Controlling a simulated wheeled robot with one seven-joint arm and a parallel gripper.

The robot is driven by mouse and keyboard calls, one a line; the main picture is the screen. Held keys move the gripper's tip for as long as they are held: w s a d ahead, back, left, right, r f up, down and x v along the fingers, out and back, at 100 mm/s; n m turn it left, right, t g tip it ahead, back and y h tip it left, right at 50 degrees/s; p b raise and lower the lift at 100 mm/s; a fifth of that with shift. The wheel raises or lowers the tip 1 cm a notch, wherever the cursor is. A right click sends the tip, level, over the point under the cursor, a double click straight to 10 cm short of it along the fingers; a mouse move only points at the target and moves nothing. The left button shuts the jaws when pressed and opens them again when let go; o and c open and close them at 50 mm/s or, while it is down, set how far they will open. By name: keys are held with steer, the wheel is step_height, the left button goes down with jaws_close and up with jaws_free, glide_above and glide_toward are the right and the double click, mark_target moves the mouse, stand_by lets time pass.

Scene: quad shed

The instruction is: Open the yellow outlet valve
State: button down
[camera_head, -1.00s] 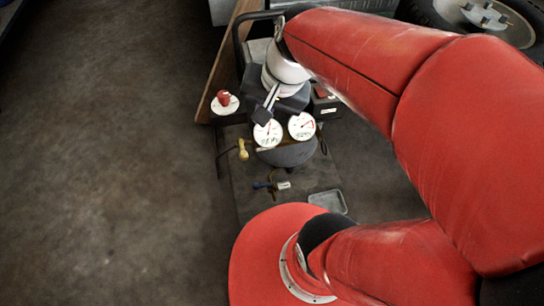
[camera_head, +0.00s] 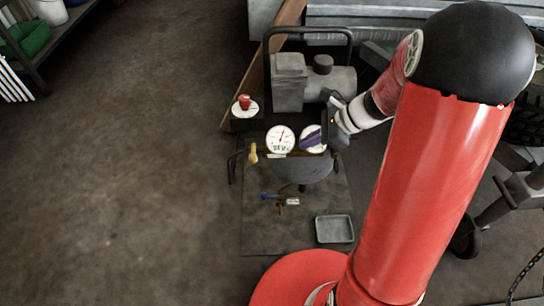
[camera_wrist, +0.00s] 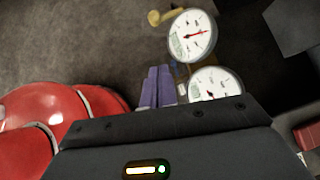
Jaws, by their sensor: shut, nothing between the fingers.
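The yellow outlet valve (camera_head: 253,153) is at the left end of the brass pipe, beside the left gauge. In the wrist view its yellow handle (camera_wrist: 157,17) shows at the top, beyond the nearer gauge. My gripper (camera_head: 310,139) is to the right of the valve, in front of the right gauge in the head view. Its purple fingers (camera_wrist: 159,70) are shut and empty. They are apart from the valve, with the left gauge between them in the head view.
Two white gauges stand over the pipe: the left one (camera_head: 280,139) is clear, the right one (camera_head: 317,147) is partly covered. A red knob (camera_head: 244,102) is behind the valve. A blue-handled fitting (camera_head: 268,196) and grey tray (camera_head: 334,229) are in front. Floor at left is free.

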steer(key=b, duration=0.3)
glide_toward(253, 151)
steer(key=shift+s+a+f, duration=1.1)
steer(key=shift+a+f, duration=0.3)
steer(key=shift+f, duration=1.05)
